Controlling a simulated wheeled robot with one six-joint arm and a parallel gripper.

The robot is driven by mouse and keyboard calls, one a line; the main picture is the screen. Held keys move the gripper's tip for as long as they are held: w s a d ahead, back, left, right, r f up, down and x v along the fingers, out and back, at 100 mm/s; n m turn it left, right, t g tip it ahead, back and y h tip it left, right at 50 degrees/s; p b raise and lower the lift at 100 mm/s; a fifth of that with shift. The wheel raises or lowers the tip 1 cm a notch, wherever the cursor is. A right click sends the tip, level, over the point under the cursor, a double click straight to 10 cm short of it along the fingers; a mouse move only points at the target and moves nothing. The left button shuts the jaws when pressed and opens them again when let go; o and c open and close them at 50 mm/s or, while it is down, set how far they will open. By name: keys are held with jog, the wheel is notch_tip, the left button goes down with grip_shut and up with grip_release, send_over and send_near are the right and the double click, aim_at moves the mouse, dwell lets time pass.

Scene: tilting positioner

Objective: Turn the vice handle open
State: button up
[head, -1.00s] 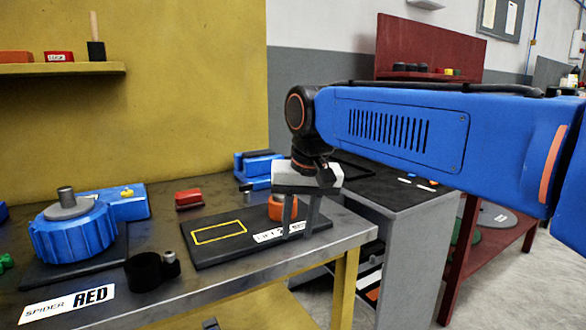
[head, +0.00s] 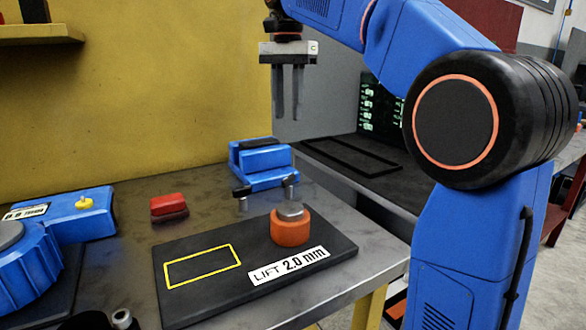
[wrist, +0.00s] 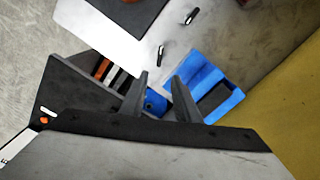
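The blue vice (head: 264,166) stands at the back right of the steel bench, and it also shows in the wrist view (wrist: 198,72). Two small black bars on silver posts stand at its front, a left one (head: 242,191) and a right one (head: 290,181). They show as dark bars (wrist: 161,53) (wrist: 191,17) in the wrist view; I cannot tell which is the vice handle. My gripper (head: 287,117) points down, above and apart from the vice. Its fingers (wrist: 160,78) are apart with nothing gripped.
A black plate (head: 215,305) with an orange, metal-topped cylinder (head: 290,229) lies in front of the vice. A red block (head: 168,205) sits to the left. A blue round fixture (head: 35,270) stands at far left. A dark cabinet top (head: 395,180) adjoins at right.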

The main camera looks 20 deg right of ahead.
aim_at(289, 176)
notch_tip(289, 176, down, 17)
jog(key=shift+f, duration=0.1)
dwell(0.6)
grip_shut()
